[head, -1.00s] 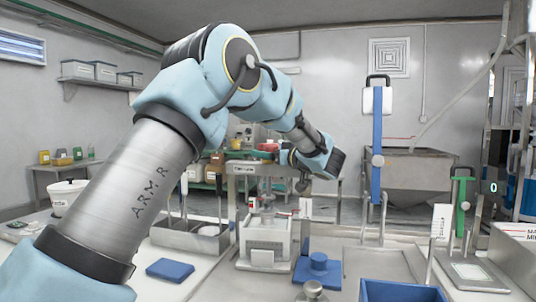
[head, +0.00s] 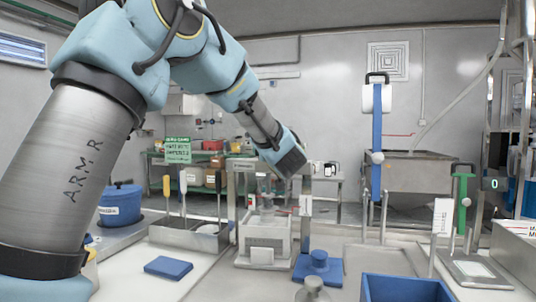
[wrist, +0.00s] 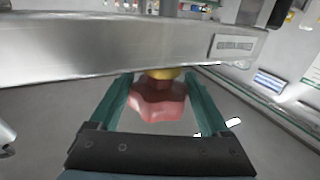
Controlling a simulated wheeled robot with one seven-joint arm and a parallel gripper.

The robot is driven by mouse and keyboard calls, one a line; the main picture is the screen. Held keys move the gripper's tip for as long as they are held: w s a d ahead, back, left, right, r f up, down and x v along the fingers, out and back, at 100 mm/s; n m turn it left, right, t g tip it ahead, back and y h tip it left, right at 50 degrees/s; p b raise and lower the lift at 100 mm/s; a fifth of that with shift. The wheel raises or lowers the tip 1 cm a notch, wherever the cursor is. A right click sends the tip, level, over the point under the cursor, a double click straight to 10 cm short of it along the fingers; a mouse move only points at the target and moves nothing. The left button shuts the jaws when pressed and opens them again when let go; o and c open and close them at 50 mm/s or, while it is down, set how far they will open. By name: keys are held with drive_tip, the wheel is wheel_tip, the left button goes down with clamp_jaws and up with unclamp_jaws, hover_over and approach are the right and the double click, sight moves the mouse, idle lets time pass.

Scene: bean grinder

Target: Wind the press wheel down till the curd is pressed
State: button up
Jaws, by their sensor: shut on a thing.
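The press (head: 265,240) stands on the bench in the head view, a pale box mould under a metal frame with a labelled crossbar. A plunger (head: 266,203) shows above the mould; I see no curd inside. My gripper (wrist: 159,88) has its teal fingers on either side of a red lobed wheel (wrist: 157,103) in the wrist view, shut on it. A yellow part shows behind the wheel, and the metal crossbar (wrist: 110,45) runs across the upper picture. In the head view my wrist is at the top of the press, hiding the wheel and fingertips.
A steel tray (head: 187,235) with upright tools stands left. A blue pad (head: 168,267) lies in front left. A tall blue-handled stand (head: 377,150) rises at right.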

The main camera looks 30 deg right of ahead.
drive_tip(key=shift+r, duration=0.1)
drive_tip(key=o, duration=1.2)
drive_tip(key=b+v, duration=0.1)
drive_tip(key=v, duration=0.9)
drive_tip(key=shift+s+a, duration=0.2)
drive_tip(key=shift+s, duration=0.15)
